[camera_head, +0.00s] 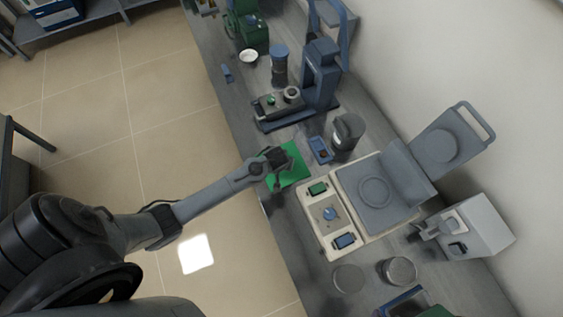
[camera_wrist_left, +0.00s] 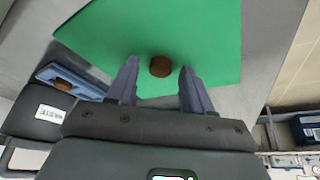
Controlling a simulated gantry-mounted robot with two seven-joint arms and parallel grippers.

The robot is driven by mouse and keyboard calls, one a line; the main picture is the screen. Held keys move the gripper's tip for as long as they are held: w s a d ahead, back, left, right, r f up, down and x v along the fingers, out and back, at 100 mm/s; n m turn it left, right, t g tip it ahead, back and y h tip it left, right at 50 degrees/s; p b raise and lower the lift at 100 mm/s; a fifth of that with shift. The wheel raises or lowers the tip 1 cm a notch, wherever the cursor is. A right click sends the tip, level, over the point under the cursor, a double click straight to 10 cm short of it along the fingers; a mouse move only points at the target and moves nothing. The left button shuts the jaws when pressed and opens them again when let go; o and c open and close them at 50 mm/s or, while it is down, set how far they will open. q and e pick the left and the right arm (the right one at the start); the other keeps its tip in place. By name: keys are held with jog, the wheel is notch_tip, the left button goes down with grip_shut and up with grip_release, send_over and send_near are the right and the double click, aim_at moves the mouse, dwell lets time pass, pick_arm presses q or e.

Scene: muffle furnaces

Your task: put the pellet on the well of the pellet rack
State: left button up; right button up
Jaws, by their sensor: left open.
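A brown round pellet (camera_wrist_left: 161,66) lies on the green mat (camera_wrist_left: 205,30) in the left wrist view; I cannot make it out in the head view. My left gripper (camera_wrist_left: 158,80) is open above the mat, with the pellet showing between its fingertips, not gripped. In the head view the left gripper (camera_head: 276,178) is over the green mat (camera_head: 295,158). The blue pellet rack (camera_head: 320,150) lies just right of the mat and holds a brown piece. The rack (camera_wrist_left: 88,84) also shows at the left in the wrist view. My right gripper is not in view.
A dark grey cylindrical container (camera_head: 347,130) stands right beside the rack. A press-like blue device (camera_head: 320,75) stands farther back. A cream hotplate-like instrument (camera_head: 330,215) with a raised lid is in front. The bench edge runs close to the mat's left.

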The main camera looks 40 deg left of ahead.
pick_arm(q)
jog(key=shift+r, duration=0.1)
jog(key=p+v, duration=0.1)
jog(key=v, duration=1.1)
jog(key=s+d+r+m, duration=0.2)
jog(key=s, duration=0.3)
jog(key=s+d+r+m+h, duration=0.1)
jog(key=s+d+m, duration=0.1)
jog(key=s, duration=0.3)
jog(key=shift+d+r+h, duration=0.3)
jog(key=shift+d+r, duration=0.1)
jog(key=shift+d, duration=0.05)
jog(key=shift+o, duration=0.6)
jog(key=s+d+r+m, duration=0.1)
jog(key=s+r+m, duration=0.2)
jog(key=s, duration=0.3)
jog(key=shift+s+r+h, duration=0.3)
jog(key=shift+r+h, duration=0.1)
jog(key=shift+r, duration=0.4)
jog(key=shift+d+r+m, duration=0.1)
jog(key=shift+d+m, duration=0.05)
jog(key=shift+m, duration=0.15)
